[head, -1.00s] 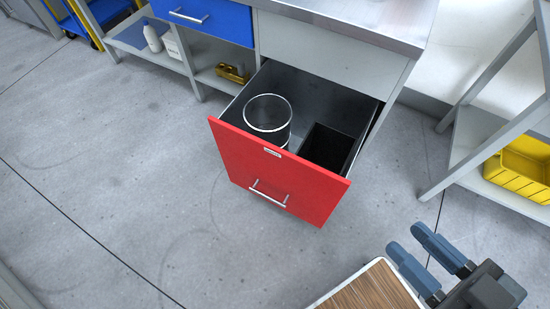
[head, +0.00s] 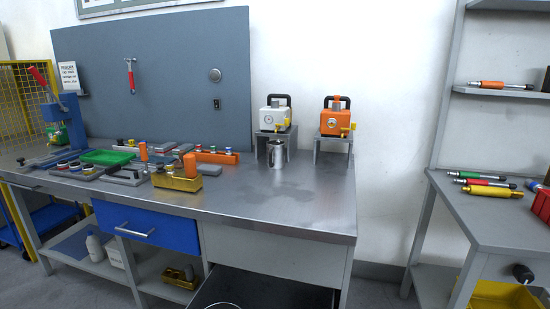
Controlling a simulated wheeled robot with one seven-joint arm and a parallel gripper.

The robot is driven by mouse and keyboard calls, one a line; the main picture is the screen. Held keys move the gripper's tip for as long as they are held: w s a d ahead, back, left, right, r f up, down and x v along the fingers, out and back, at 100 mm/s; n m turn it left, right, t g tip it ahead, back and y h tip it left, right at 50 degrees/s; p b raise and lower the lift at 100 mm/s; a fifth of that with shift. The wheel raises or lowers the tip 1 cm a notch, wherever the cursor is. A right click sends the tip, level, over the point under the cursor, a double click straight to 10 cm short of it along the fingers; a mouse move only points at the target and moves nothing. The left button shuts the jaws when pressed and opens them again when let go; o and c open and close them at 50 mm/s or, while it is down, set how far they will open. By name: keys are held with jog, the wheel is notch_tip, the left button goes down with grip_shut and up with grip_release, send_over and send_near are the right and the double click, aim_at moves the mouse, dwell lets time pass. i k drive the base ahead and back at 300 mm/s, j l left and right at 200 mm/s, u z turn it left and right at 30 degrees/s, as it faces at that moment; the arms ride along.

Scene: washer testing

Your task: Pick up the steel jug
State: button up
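The steel jug (head: 277,153) is a small shiny metal vessel. It stands upright on the steel worktop (head: 300,200), in front of the grey stand that carries a white boxy device. My gripper is not in the head view now, and nothing touches the jug.
A white device (head: 273,119) and an orange device (head: 335,121) sit on small stands behind the jug. An open drawer (head: 265,290) shows below.

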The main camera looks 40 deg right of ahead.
aim_at(276, 149)
jog(key=i+j+z, duration=0.1)
jog(key=z, duration=0.35)
jog(key=j+z, duration=0.1)
jog(key=z, duration=0.35)
jog(key=i+j+z, duration=0.1)
jog(key=z, duration=0.3)
jog(key=j+z, duration=0.65)
jog(key=j, duration=0.2)
jog(key=j+z, duration=0.15)
jog(key=j, duration=3.35)
jog(key=k, duration=0.05)
